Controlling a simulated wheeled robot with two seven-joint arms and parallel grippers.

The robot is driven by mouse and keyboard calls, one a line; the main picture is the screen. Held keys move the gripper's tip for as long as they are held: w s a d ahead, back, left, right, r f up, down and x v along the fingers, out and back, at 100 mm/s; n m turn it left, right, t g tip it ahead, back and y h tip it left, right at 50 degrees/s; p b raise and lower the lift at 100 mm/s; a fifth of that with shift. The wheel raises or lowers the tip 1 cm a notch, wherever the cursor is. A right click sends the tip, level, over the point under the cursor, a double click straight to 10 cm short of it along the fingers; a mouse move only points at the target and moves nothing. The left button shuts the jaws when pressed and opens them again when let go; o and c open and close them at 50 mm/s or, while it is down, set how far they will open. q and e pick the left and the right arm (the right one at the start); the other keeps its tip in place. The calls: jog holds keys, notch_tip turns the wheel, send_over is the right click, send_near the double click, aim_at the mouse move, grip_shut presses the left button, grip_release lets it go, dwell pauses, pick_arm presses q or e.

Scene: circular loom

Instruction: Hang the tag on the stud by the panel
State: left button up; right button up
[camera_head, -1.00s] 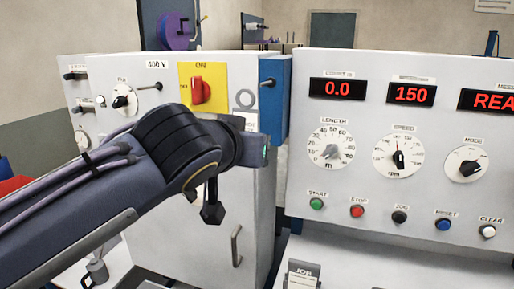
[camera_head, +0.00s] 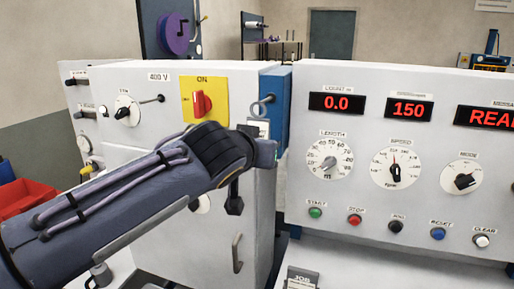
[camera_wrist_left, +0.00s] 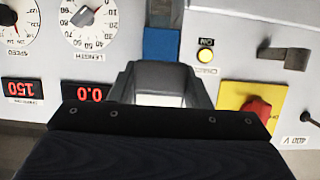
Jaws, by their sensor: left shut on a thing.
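The tag (camera_head: 258,128) is a small white plate with a grey ring at its top. My left gripper (camera_head: 265,147) is shut on the tag from below and holds it upright, ring up. In the left wrist view the gripper (camera_wrist_left: 160,78) shows dark fingers, with a pale patch between them. The stud (camera_head: 269,98) is a short dark peg on the blue box beside the grey cabinet. The ring overlaps the stud's lower left end in the head view; I cannot tell whether it is around the stud. My right gripper is out of view.
The control panel (camera_head: 375,150) with dials, displays and buttons stands to the right. The grey cabinet (camera_head: 165,100) with a red switch (camera_head: 202,103) on yellow stands behind my left arm. A red bin (camera_head: 27,197) is at the far left.

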pick_arm(q)
jog(key=shift+r+b, duration=0.2)
jog(key=shift+b, duration=0.1)
dwell(0.4)
jog(key=shift+w+d, duration=0.15)
jog(key=shift+w, duration=0.2)
dwell(0.4)
jog(key=shift+w+d+p, duration=0.2)
jog(key=shift+w+p, duration=0.15)
jog(key=shift+w, duration=0.3)
jog(key=shift+w, duration=0.2)
jog(key=shift+f+b, duration=0.25)
jog(key=shift+b, duration=0.15)
dwell(0.4)
